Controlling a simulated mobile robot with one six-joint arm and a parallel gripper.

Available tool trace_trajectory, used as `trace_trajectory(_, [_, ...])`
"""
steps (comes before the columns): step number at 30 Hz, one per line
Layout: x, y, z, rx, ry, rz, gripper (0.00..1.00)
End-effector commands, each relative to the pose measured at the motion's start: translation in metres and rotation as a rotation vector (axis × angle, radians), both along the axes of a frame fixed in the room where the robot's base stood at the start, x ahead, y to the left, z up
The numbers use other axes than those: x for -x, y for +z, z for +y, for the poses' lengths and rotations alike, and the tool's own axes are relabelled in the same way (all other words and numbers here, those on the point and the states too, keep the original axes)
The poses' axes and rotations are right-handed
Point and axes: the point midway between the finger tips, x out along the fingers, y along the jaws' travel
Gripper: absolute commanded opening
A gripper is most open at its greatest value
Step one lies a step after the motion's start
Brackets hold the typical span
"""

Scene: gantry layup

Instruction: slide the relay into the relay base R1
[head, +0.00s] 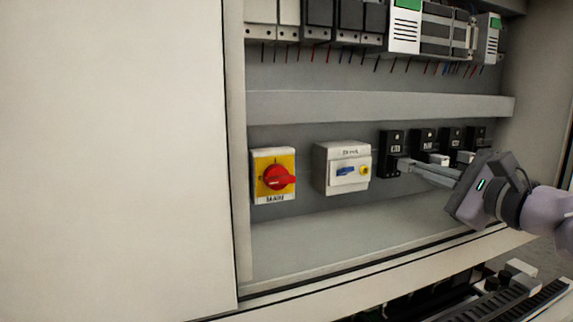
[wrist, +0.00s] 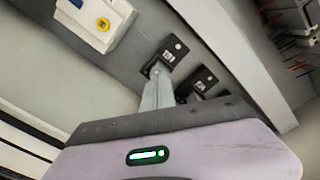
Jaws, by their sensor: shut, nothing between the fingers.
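A row of black relay bases is on the panel's back wall. The leftmost, apparently relay base R1 (head: 390,146), is also in the wrist view (wrist: 171,51). My gripper (head: 404,165) is shut and its fingertips are at the lower part of R1. In the wrist view the fingertips (wrist: 156,72) meet or nearly meet R1's lower face; contact cannot be told. No relay shows in the fingers. The fingers hide R1's lower part, so I cannot tell whether a relay sits there. Pale blocks, possibly relays, show at the second base (head: 438,159) and the third base (head: 465,157).
Left of R1 are a white switch box (head: 330,180) and a red rotary switch (head: 276,178) on yellow. A grey duct (head: 380,105) runs above the bases, with wired modules over it. Below is the cabinet's bare floor (head: 350,230). Dark items lie at the lower right.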

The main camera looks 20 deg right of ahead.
Motion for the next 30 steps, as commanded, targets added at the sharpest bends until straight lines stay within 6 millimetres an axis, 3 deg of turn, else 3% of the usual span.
trace_trajectory(17, [-0.009,0.0,0.001,0.0,0.001,-0.001,0.0])
trace_trajectory(30, [0.027,-0.001,-0.003,0.001,-0.002,0.0,0.0])
